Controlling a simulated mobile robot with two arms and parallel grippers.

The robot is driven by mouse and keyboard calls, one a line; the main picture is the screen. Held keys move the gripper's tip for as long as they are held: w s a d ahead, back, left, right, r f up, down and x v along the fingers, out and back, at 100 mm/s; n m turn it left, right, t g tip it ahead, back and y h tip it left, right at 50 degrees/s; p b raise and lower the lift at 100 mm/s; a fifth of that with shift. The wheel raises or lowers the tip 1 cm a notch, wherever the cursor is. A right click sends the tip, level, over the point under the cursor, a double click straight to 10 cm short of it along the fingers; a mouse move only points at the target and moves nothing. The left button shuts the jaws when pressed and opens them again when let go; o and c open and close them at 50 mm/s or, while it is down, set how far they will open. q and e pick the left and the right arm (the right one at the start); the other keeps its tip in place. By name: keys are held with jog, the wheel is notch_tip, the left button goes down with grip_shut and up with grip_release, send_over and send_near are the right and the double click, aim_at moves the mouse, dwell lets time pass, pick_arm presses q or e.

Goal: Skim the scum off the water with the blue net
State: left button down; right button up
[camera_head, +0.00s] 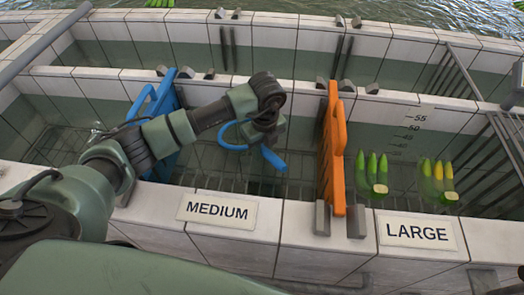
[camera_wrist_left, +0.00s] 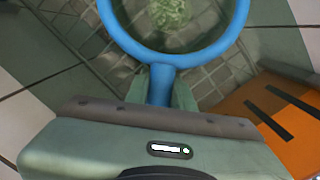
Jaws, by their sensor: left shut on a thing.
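My left gripper (camera_head: 265,128) is above the middle water compartment, behind the MEDIUM sign. It is shut on the handle of the blue net (camera_head: 272,158); the net's ring shows partly behind the gripper. In the left wrist view the gripper (camera_wrist_left: 158,92) has the handle between its fingers, and the net's blue rim (camera_wrist_left: 162,54) extends ahead. A pale green clump, possibly scum (camera_wrist_left: 172,12), shows inside the ring; I cannot tell whether it lies in the net or in the water below. My right gripper is not in view.
A blue divider (camera_head: 163,105) stands left of the compartment and an orange divider (camera_head: 334,150) stands right of it. Tiled walls with MEDIUM (camera_head: 217,211) and LARGE (camera_head: 418,232) signs run in front. Green stem bunches (camera_head: 371,175) stand in the right compartment.

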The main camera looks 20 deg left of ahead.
pick_arm(q)
notch_tip(320, 180, up, 23)
jog(key=p, duration=1.4)
jog(key=shift+p, duration=0.4)
jog(key=shift+f, duration=0.15)
